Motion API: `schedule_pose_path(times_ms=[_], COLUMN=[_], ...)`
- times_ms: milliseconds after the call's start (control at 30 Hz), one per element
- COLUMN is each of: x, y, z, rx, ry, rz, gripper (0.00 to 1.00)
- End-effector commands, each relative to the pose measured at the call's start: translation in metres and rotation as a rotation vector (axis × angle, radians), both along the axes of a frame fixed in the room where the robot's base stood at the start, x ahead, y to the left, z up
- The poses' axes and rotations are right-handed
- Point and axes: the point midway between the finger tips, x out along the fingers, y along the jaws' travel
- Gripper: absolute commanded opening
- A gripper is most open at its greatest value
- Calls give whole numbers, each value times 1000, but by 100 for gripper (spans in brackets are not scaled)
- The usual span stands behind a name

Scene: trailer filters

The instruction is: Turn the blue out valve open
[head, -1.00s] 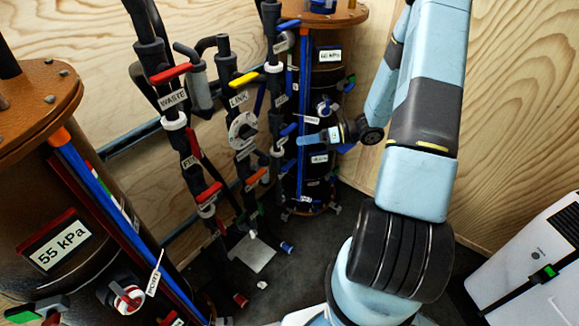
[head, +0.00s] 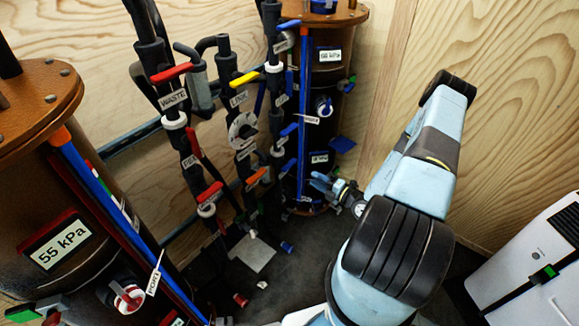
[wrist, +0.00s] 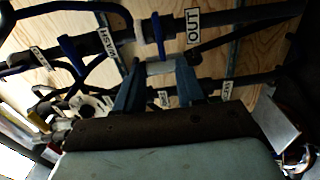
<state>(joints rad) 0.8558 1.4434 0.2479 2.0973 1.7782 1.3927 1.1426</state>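The blue out valve handle (head: 289,129) is on the right-hand black pipe in the head view, below another blue handle. In the wrist view a blue handle (wrist: 157,28) sits beside the white OUT label (wrist: 193,25) on the pipe, beyond my fingertips. My gripper (head: 316,180) is lower and to the right of this handle in the head view. In the wrist view its two blue fingers (wrist: 160,68) are spread apart. I see no handle gripped between them. A pale piece shows between the fingertips, and I cannot tell whether they touch it.
The upper blue handle (head: 289,24), a red WASTE handle (head: 171,73), a yellow LINK handle (head: 244,79) and an orange handle (head: 256,177) crowd the neighbouring pipes. A brown filter tank (head: 327,85) stands right behind. Floor in front is mostly free.

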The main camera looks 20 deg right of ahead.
Motion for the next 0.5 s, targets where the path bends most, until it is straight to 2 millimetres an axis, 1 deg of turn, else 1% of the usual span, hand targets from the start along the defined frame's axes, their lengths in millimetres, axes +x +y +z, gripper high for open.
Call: schedule_pose_path(times_ms=[167, 500], x=[13, 61], y=[10, 44], z=[-1, 0], rx=[1, 1], ry=[1, -1], rz=[1, 2], gripper=[38, 38])
